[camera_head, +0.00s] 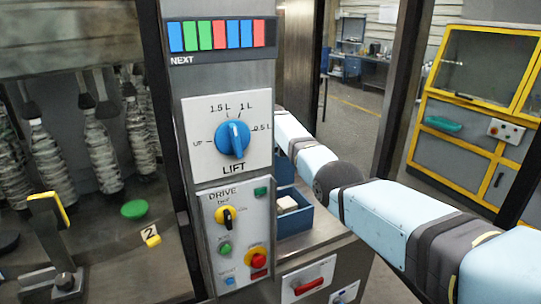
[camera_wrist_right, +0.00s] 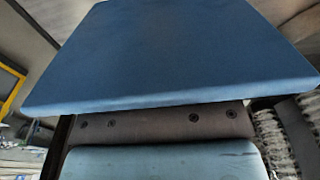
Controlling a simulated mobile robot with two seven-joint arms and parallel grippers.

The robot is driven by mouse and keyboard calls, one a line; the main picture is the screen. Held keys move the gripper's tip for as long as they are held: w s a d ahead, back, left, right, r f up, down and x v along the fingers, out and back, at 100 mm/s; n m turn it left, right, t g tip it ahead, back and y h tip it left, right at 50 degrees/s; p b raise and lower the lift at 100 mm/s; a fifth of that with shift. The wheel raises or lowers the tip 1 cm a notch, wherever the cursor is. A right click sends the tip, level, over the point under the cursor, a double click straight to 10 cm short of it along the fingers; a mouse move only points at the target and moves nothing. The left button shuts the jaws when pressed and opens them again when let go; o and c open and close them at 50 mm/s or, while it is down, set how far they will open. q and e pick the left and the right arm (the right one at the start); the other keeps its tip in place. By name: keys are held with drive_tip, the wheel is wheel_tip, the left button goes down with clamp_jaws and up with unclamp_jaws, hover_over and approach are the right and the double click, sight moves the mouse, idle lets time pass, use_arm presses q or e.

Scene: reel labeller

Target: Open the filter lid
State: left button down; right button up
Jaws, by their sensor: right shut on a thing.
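A broad, flat blue slab (camera_wrist_right: 165,55), which looks like the filter lid, fills the upper part of the right wrist view, close to the camera. Below it show a dark band with screws and a pale blue part of my right gripper (camera_wrist_right: 160,125). The slab covers the fingers, so the exact grip point is hidden. In the head view my right arm comes in from the right and passes behind the control column, where its gripper is hidden. I cannot make out the lid in the head view. My left gripper is in neither view.
The control column carries a LIFT dial (camera_head: 233,139) and a DRIVE panel (camera_head: 239,238). An open blue bin (camera_head: 298,222) with a pale block stands behind it. Bottles (camera_head: 100,150) hang at the left, near a yellow-topped lever (camera_head: 50,210). A yellow-framed cabinet (camera_head: 480,110) stands back right.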

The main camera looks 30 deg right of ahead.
drive_tip(key=shift+f, duration=0.1)
drive_tip(key=o, duration=1.1)
drive_tip(key=shift+r, duration=0.5)
wheel_tip(320, 180, up, 13)
drive_tip(key=s+b, duration=0.1)
drive_tip(key=b, duration=0.1)
drive_tip(key=shift+s, duration=0.2)
drive_tip(key=shift+a+f, duration=0.1)
drive_tip(key=shift+f, duration=0.1)
